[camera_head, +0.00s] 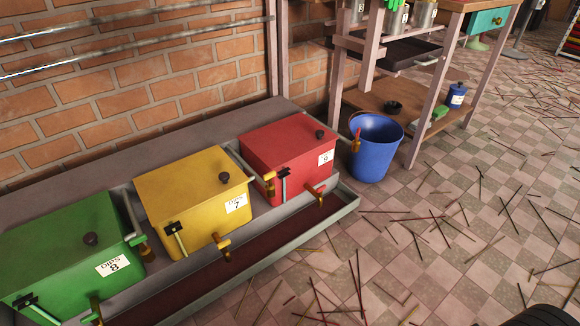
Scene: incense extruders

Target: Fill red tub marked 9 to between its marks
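The red tub (287,150) is at the far right of the row of tubs, closed by a red lid with a dark knob (320,134). Its white label (326,158) looks like it reads 9. A narrow upright gauge (284,185) with a black piece at its top is on its front; its level and marks are too small to read. A brass tap (316,192) sticks out low on the front. Pipes with brass valves are at its left side (268,181) and right side (356,140). Neither of my grippers is in view.
A yellow tub marked 7 (190,195) and a green tub marked 8 (70,250) stand left of it. A trough (345,200) runs along the front. A blue bucket (375,150) stands right, beside a workbench (425,110). Incense sticks litter the tiled floor (440,240).

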